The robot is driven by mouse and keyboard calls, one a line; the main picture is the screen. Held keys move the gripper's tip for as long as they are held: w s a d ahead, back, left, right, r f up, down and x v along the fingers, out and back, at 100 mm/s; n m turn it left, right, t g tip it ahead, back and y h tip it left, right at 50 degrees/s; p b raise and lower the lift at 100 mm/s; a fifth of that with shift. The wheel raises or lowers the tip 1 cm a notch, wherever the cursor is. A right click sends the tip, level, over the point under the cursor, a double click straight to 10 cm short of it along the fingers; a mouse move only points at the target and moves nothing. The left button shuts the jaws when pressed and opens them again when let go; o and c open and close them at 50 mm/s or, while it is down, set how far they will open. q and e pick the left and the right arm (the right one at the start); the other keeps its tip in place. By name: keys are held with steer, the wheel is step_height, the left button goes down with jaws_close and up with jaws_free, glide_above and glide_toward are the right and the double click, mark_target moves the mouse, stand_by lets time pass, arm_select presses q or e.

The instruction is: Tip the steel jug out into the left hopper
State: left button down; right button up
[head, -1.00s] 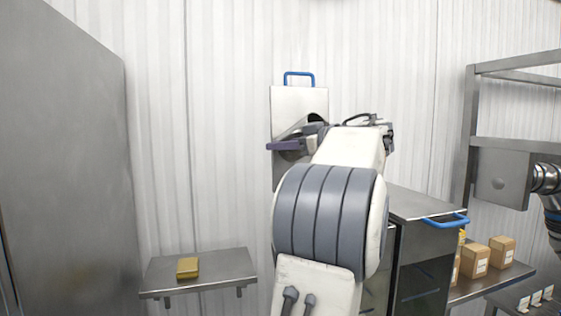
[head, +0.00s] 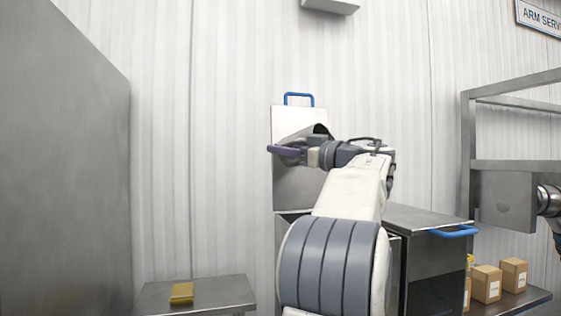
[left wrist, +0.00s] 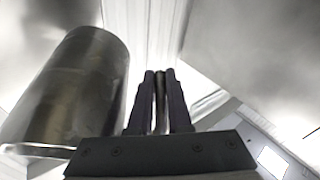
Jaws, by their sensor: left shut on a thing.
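The steel jug (left wrist: 75,95) is a shiny cylinder beside my left fingers in the left wrist view. It is tilted there. My left gripper (left wrist: 160,85) is shut on a thin dark bar, which looks like the jug's handle. In the head view my left gripper (head: 287,150) is in front of an upright steel panel with a blue handle, which looks like the left hopper's raised lid (head: 293,188). A curved steel edge just above the fingers seems to be the jug. The hopper's opening and the jug's mouth are hidden. My right gripper is not in view.
A second steel cabinet (head: 436,258) with a blue-handled lid stands to the right. Cardboard boxes (head: 486,284) sit on a shelf beyond it. A steel side table (head: 225,290) at lower left holds a yellow block (head: 182,293). A tall steel wall (head: 60,170) is at far left.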

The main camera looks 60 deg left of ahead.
arm_select(q)
steer(key=shift+w+d+r+g+y+b, duration=0.15)
steer(key=shift+y+b, duration=0.25)
steer(key=shift+b, duration=0.45)
steer(key=shift+s+d+r+g+y+b, duration=0.1)
steer(key=shift+r+y+b, duration=0.25)
steer(key=shift+b, duration=0.55)
steer(key=shift+w+d+r+g+y+b, duration=0.15)
steer(key=shift+y+b, duration=0.3)
steer(key=shift+b, duration=0.4)
steer(key=shift+r+y+b, duration=0.3)
steer(key=shift+r+b, duration=0.1)
steer(key=shift+b, duration=0.2)
